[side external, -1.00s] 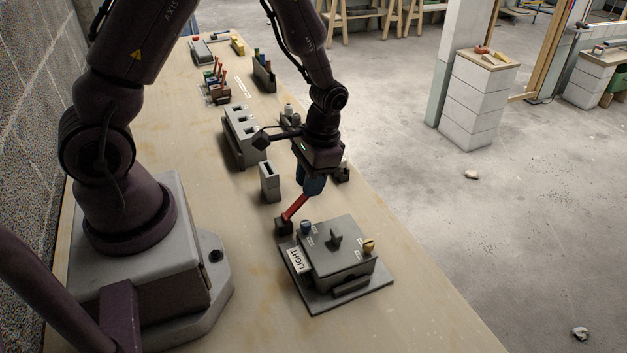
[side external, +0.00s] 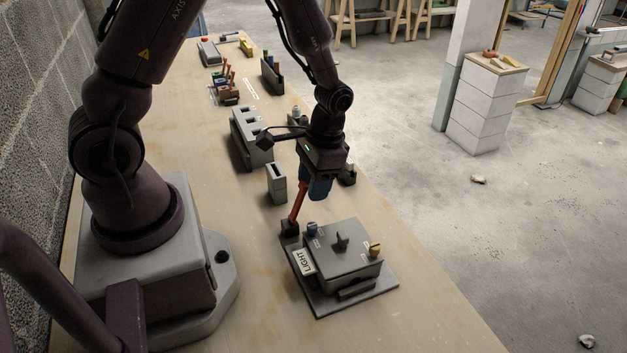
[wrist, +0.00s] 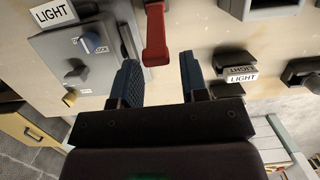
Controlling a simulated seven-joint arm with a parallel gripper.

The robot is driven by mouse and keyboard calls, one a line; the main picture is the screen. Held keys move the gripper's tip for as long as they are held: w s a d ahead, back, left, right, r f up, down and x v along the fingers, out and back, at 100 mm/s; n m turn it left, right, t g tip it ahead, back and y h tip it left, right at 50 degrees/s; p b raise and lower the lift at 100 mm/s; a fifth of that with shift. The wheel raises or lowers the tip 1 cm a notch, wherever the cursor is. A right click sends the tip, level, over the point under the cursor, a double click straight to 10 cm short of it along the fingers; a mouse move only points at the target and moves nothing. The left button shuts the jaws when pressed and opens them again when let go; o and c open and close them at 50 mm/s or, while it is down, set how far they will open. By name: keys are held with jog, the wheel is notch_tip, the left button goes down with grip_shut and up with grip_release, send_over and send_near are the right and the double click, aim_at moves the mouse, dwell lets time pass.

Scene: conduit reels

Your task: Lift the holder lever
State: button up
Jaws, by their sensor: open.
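The red lever (side external: 299,203) rises steeply from a small dark base (side external: 290,229) at the back left corner of the grey LIGHT box. In the wrist view, the lever (wrist: 155,38) comes down from the top edge, and its thick end lies between the two blue fingertips in the picture, with gaps on both sides. My gripper (side external: 316,188) is pointing down beside the lever's upper end. The wrist view shows my gripper (wrist: 159,72) open and empty. I cannot tell the depth between the lever and the fingers.
The LIGHT box (side external: 345,268) carries a dark knob, a blue knob and a yellow one. A slotted grey block (side external: 276,184) and a larger grey block (side external: 243,139) stand behind. The front of the bench is clear.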

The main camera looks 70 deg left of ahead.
notch_tip(320, 180, up, 7)
dwell(0.8)
jog(key=s+d+r+t, duration=0.2)
jog(key=s+r+t, duration=0.2)
jog(key=r, duration=0.5)
jog(key=s+d+r+t, duration=0.2)
jog(key=s+r, duration=0.3)
jog(key=r, duration=0.4)
jog(key=shift+s+d+r+t, duration=0.25)
jog(key=shift+r+t, duration=0.1)
jog(key=shift+t, duration=0.55)
